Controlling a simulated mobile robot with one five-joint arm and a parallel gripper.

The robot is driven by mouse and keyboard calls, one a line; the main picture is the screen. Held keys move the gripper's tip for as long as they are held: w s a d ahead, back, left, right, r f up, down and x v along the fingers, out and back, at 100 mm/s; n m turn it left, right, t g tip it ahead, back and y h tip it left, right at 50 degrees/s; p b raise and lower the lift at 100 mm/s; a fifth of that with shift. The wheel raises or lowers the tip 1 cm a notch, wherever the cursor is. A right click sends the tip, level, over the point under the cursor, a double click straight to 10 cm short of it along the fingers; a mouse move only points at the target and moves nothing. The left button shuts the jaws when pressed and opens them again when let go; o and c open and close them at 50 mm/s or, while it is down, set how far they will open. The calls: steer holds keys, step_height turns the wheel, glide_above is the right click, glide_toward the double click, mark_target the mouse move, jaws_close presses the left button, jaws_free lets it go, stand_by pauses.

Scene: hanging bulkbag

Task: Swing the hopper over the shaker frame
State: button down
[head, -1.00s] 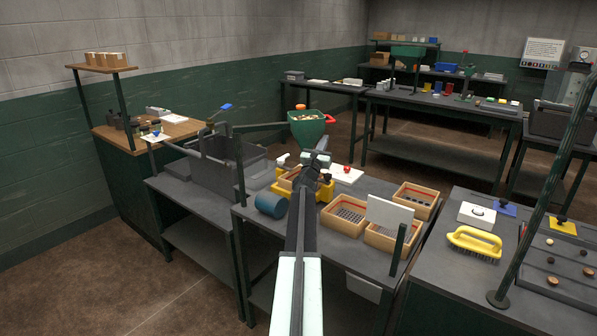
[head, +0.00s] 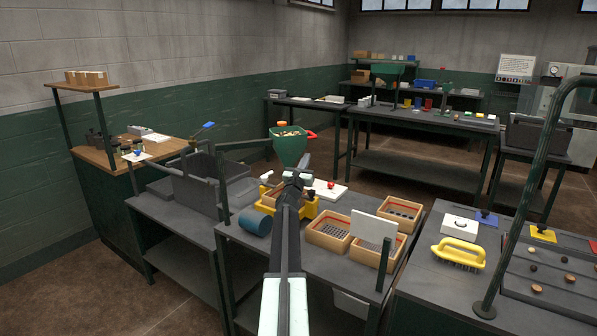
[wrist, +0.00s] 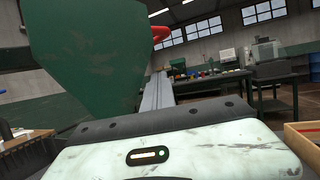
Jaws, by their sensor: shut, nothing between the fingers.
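The green hopper (head: 291,149), filled with small pale pieces, hangs at the end of a dark swing arm (head: 247,143). A red handle (head: 311,134) sticks out on its right. The yellow shaker frame (head: 266,203) holds a wooden-rimmed sieve on the bench; my arm partly covers it. In the head view the hopper appears above and behind the frame; I cannot tell if it is directly over it. My gripper (head: 293,178) is shut and empty, just in front of the hopper. In the wrist view the hopper (wrist: 85,50) looms close at left, its red handle (wrist: 161,35) beyond.
A blue-grey cylinder (head: 255,221) lies left of the frame. Wooden sieve boxes (head: 328,234) and a white upright panel (head: 373,228) stand to the right. A dark post (head: 224,205) rises at the bench's left. A yellow brush (head: 459,252) lies on the right bench.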

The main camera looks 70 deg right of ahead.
steer(key=s+a+f+b, duration=0.3)
steer(key=s+a+f, duration=0.1)
steer(key=s+a, duration=0.3)
steer(key=shift+s+a+b, duration=0.25)
steer(key=shift+s+b, duration=0.05)
steer(key=shift+s, duration=0.45)
steer(key=shift+w+f, duration=0.1)
steer(key=shift+w, duration=0.05)
